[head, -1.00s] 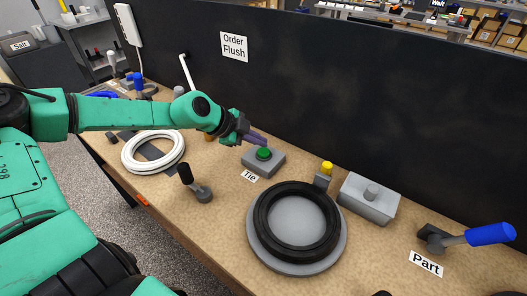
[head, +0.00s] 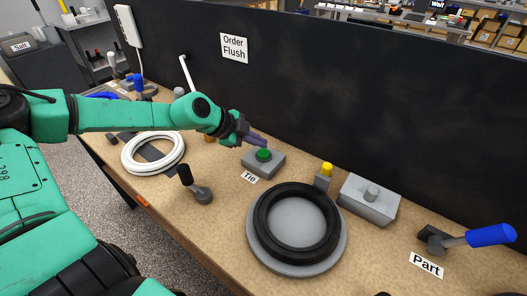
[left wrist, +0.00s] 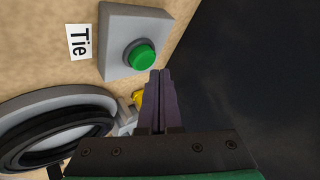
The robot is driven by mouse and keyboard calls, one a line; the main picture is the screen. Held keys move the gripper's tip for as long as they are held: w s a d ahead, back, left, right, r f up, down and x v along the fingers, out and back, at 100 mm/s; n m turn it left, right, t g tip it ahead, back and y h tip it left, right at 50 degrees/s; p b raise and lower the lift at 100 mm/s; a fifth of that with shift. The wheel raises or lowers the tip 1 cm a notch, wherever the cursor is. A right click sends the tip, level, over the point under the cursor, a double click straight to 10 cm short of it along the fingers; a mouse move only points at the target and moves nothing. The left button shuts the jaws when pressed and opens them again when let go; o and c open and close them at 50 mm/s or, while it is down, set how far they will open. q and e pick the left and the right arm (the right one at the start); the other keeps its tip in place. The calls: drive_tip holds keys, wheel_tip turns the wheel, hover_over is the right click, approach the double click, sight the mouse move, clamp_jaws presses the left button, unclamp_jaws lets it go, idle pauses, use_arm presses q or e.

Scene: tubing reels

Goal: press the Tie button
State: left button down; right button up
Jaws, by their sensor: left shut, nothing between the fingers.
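The Tie button is a green round cap (head: 263,154) on a grey box (head: 262,165), with a white "Tie" label (head: 249,176) on the table in front of it. It also shows in the left wrist view, with the green cap (left wrist: 142,57) on its grey box (left wrist: 120,25). My left gripper (head: 264,141) is shut and empty. Its purple fingers are just above and behind the green cap in the head view. In the left wrist view the fingertips (left wrist: 159,73) are beside the cap, apart from it in the picture. My right gripper is not in view.
A black ring lies on a grey round plate (head: 258,253) to the right. A yellow-topped post (head: 326,172), a grey box with a knob (head: 368,202) and a blue-handled lever (head: 490,235) stand farther right. A black-knobbed lever (head: 186,178) and white coil (head: 133,163) are left. A dark panel (head: 330,90) stands behind.

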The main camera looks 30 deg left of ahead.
sight(259, 153)
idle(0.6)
use_arm(q)
drive_tip(key=shift+f+b, duration=0.4)
drive_tip(key=shift+b, duration=0.05)
drive_tip(key=shift+f+b, duration=0.5)
drive_tip(key=shift+f, duration=0.05)
idle(0.4)
drive_tip(key=shift+r, duration=0.15)
drive_tip(key=shift+r+p, duration=0.8)
drive_tip(key=shift+r+p, duration=2.1)
drive_tip(key=shift+r, duration=0.4)
